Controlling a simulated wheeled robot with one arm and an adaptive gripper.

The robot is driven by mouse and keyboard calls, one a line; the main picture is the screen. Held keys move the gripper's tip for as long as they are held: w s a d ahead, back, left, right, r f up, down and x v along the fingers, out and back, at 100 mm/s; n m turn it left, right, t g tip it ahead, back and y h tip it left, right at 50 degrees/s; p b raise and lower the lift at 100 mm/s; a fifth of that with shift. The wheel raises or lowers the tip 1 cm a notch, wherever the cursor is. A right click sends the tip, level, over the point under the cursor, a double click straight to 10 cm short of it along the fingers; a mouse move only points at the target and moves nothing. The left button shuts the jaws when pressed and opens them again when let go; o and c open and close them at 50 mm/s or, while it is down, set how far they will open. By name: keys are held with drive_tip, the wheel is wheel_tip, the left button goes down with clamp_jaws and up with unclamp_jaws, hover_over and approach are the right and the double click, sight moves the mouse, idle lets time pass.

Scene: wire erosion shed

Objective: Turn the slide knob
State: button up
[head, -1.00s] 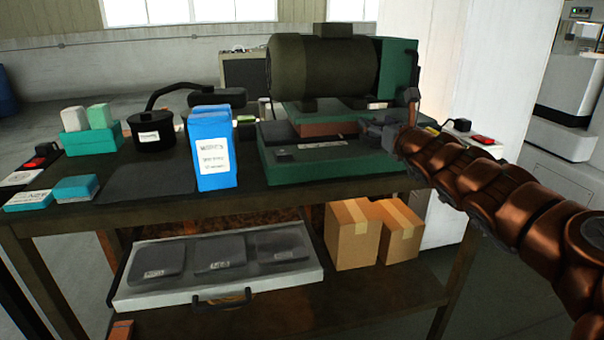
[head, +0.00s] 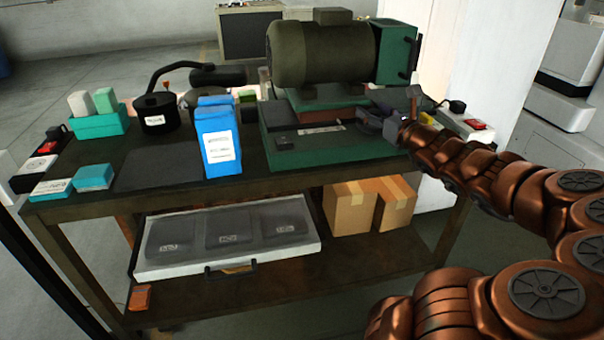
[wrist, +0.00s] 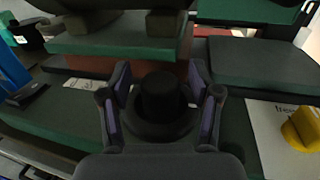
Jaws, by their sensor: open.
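The slide knob (wrist: 160,98) is a dark round knob with a wider flange at its base. In the wrist view it sits between the two fingers of my gripper (wrist: 161,108), with a finger on its left and one on its right. The fingers are open; whether either one touches the knob is not clear. In the head view my gripper (head: 385,118) is at the right front of the green machine (head: 325,152), which carries a large dark motor (head: 320,52). The knob is hidden there by my gripper.
The machine stands on a dark workbench (head: 150,200). Left of it are a blue carton (head: 220,145), a black pot (head: 157,112) and teal boxes (head: 95,177). A red switch (head: 476,124) lies right. A yellow object (wrist: 302,130) shows in the wrist view. Cardboard boxes (head: 350,212) fill the lower shelf's right.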

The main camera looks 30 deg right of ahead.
drive_tip(key=shift+r+n+y+p, duration=0.15)
drive_tip(key=shift+n+y+p, duration=0.6)
drive_tip(key=shift+p, duration=1.2)
drive_tip(key=n+y+p, duration=0.1)
drive_tip(key=y+p, duration=0.1)
drive_tip(key=p, duration=0.1)
drive_tip(key=shift+d+y, duration=0.1)
drive_tip(key=shift+y, duration=0.15)
drive_tip(key=shift+n+g+y+p, duration=0.55)
drive_tip(key=shift+n+y, duration=0.45)
drive_tip(key=shift+y, duration=0.4)
drive_tip(key=shift+n+g+y+p, duration=0.35)
drive_tip(key=shift+n+y+p, duration=0.45)
drive_tip(key=shift+y, duration=0.6)
